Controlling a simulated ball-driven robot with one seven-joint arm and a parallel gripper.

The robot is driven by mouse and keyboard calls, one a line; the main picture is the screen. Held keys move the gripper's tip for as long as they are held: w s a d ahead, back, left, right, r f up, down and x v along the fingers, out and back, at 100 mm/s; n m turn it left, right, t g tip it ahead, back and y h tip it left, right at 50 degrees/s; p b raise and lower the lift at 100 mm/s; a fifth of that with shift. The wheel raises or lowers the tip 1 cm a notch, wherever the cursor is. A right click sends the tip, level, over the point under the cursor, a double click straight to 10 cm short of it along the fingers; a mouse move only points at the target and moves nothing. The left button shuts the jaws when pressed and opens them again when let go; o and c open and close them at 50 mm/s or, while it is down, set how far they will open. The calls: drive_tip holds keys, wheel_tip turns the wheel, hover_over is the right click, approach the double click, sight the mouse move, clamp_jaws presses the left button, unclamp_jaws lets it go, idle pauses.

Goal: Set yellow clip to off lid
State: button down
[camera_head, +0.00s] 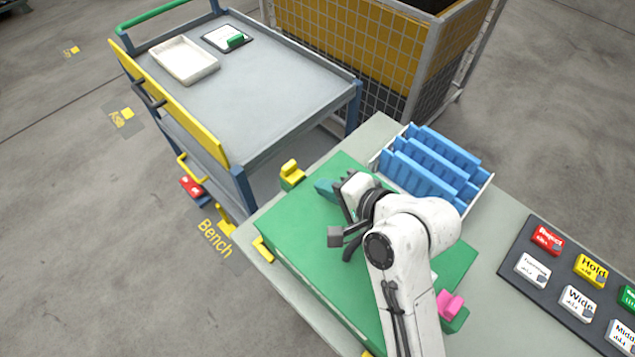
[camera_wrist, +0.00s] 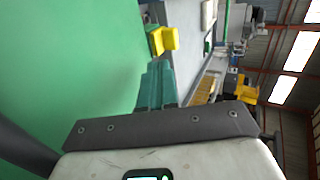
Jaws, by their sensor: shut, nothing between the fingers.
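The green lid (camera_head: 310,240) lies flat on the bench, partly hidden by my arm. A yellow clip (camera_head: 291,172) stands at the lid's far left edge. It also shows in the wrist view (camera_wrist: 163,40), beyond my fingertips. I cannot tell whether it rests on the lid or grips its edge. My gripper (camera_head: 324,187) has teal fingers, shut and empty. They are to the right of the clip, apart from it, over the lid's far part. The fingers also show in the wrist view (camera_wrist: 157,87).
A pink clip (camera_head: 450,303) sits near the lid's right side. A rack with blue dividers (camera_head: 430,165) stands close to my gripper's right. A button panel (camera_head: 570,275) lies farther right. A grey cart (camera_head: 250,90) with a white tray (camera_head: 183,61) stands beyond the bench.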

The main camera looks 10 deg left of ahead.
drive_tip(key=v, duration=0.5)
drive_tip(key=shift+s+d+r, duration=0.15)
drive_tip(key=shift+s+d, duration=0.05)
drive_tip(key=shift+d, duration=0.05)
idle(0.3)
